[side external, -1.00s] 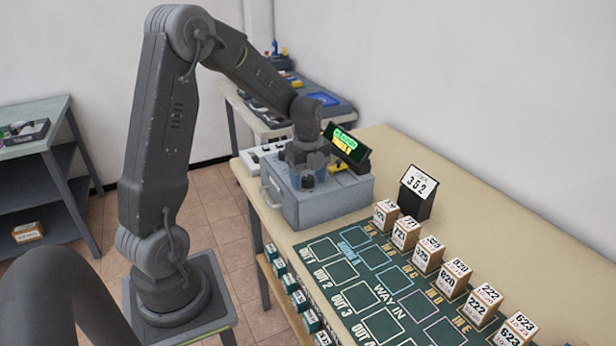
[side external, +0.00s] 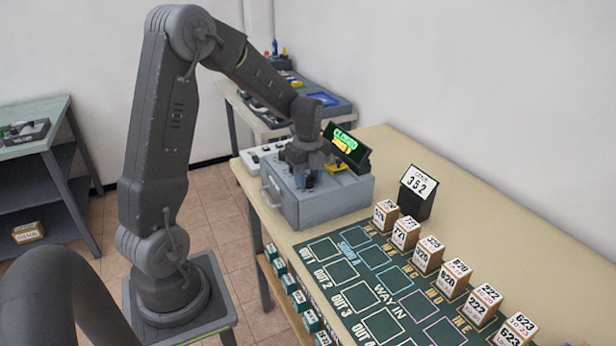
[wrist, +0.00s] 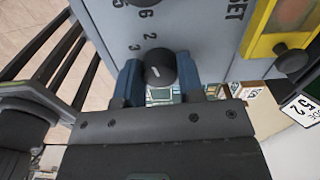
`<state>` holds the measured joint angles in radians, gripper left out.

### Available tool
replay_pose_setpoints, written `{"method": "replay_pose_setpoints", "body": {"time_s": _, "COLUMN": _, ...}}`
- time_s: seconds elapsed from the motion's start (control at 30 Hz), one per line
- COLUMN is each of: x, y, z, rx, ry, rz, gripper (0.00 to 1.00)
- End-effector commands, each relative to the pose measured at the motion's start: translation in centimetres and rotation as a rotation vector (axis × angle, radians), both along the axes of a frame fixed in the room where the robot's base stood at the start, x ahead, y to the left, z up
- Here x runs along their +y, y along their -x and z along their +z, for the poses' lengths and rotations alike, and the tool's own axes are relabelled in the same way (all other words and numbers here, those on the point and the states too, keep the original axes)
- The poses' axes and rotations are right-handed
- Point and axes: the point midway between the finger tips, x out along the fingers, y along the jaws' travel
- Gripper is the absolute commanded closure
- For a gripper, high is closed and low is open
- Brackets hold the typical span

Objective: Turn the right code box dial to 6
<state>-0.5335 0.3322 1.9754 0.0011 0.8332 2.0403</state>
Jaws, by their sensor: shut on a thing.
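The code box (side external: 335,203) is a grey-blue box at the far left end of the long table, and its top face also shows in the wrist view (wrist: 185,28). My gripper (side external: 304,180) points down onto the top of the box. In the wrist view its two blue fingers (wrist: 160,78) stand either side of a dark round dial (wrist: 160,68) and are shut on it. A white pointer line shows on the dial. The printed numbers 6, 2 and 3 are visible near the dial; the other marks are partly cut off or hidden.
A small lit display (side external: 346,144) stands behind the box. A black stand (side external: 416,192) shows the code 352. Several numbered blocks (side external: 428,255) stand along a green mat (side external: 352,292). A white keypad (side external: 262,156) lies behind the box. The table's back strip is clear.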

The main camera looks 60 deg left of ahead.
Motion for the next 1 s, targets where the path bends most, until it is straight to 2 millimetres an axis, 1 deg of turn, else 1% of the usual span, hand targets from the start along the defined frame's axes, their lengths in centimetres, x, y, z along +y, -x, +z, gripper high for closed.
{"method": "replay_pose_setpoints", "body": {"time_s": 0.27, "x": -0.02, "y": -0.02, "z": 0.04, "rx": 0.0, "ry": 0.002, "rz": 0.198, "gripper": 0.89}}
{"method": "replay_pose_setpoints", "body": {"time_s": 1.0, "x": -0.04, "y": -0.04, "z": 0.06, "rx": -0.001, "ry": 0.002, "rz": 0.901, "gripper": 0.89}}
